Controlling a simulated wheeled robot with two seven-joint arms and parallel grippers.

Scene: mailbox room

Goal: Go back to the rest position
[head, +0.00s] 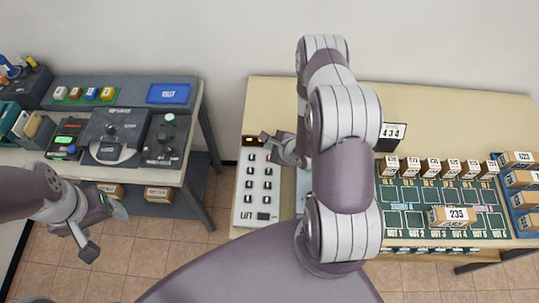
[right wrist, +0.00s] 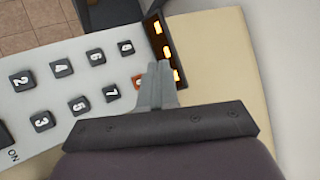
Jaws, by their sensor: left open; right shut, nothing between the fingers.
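My right gripper (head: 272,145) hangs over the upper part of the white LIFT keypad panel (head: 241,214), and its arm crosses the middle of the head view. In the right wrist view its fingers (right wrist: 157,85) are shut with nothing between them, close to a key (right wrist: 139,83) that shows orange. A dark display with orange digits (right wrist: 167,50) lies beside the fingertips. I cannot tell if the fingertips touch the panel. My left gripper (head: 98,232) is open and empty at the lower left, over the floor in front of the grey desk.
The grey desk (head: 188,120) at the left carries dark devices and a blue sign (head: 168,93). The beige table (head: 450,105) holds a green board (head: 395,192), several small boxes, a box marked 235 (head: 452,216) and a 434 sign (head: 392,133). Tiled floor (head: 190,235) lies between.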

